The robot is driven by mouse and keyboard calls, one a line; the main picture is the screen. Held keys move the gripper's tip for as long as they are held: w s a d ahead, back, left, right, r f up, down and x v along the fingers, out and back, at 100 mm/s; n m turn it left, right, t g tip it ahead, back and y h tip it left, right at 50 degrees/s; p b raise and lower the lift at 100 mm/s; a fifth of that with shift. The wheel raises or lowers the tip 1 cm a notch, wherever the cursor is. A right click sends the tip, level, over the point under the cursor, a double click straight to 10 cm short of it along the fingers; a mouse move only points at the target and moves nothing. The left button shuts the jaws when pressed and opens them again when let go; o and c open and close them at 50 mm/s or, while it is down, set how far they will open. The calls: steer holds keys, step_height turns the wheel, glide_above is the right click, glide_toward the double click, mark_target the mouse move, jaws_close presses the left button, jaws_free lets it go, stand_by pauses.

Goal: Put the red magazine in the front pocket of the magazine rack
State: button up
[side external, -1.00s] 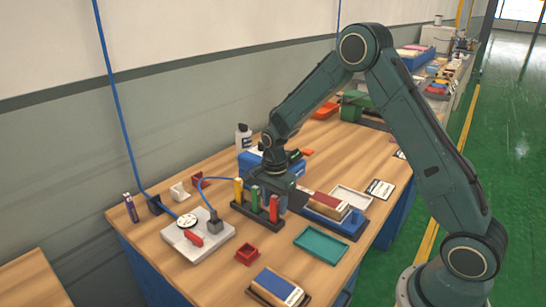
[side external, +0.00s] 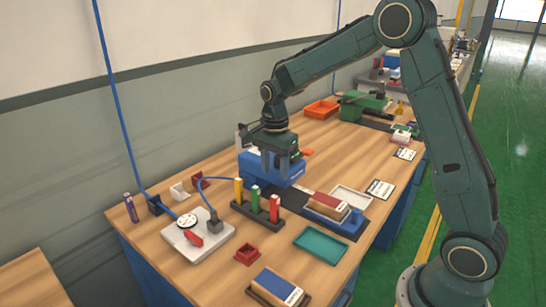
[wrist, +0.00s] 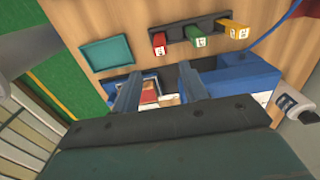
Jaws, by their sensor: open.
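A slim upright red piece (side external: 275,208), likely the red magazine, stands in the right-end slot of a low black rack (side external: 241,207). A green piece (side external: 255,199) and a yellow piece (side external: 238,190) stand in the same rack. In the wrist view the red piece (wrist: 160,43), green piece (wrist: 200,39) and yellow piece (wrist: 234,29) show from above, beyond the fingers. My gripper (side external: 277,168) is open and empty, beside and above the blue box (side external: 290,171), apart from the rack. Its spread fingers (wrist: 158,74) also show in the wrist view.
A blue tray (side external: 350,229) with a brown-red block (side external: 327,206) lies right of the rack. A teal tray (side external: 320,244), a small red box (side external: 247,254) and a cabled grey plate (side external: 197,240) are nearby. A white bottle stands behind the gripper.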

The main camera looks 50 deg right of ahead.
steer(key=shift+r, duration=0.1)
stand_by(0.5)
steer(key=s+a+r+n+t, duration=0.1)
steer(key=s+a+r+n, duration=0.1)
steer(key=s+r+n, duration=0.5)
steer(key=s+a+r+n+t, duration=0.2)
steer(key=s+n, duration=0.3)
steer(key=s, duration=0.5)
steer(key=s+a+r+n+t, duration=0.2)
steer(key=s+r+n, duration=0.2)
steer(key=s, duration=0.6)
steer(key=shift+s+r+n+t, duration=0.15)
steer(key=shift+s+n+t, duration=0.2)
steer(key=shift+n, duration=0.65)
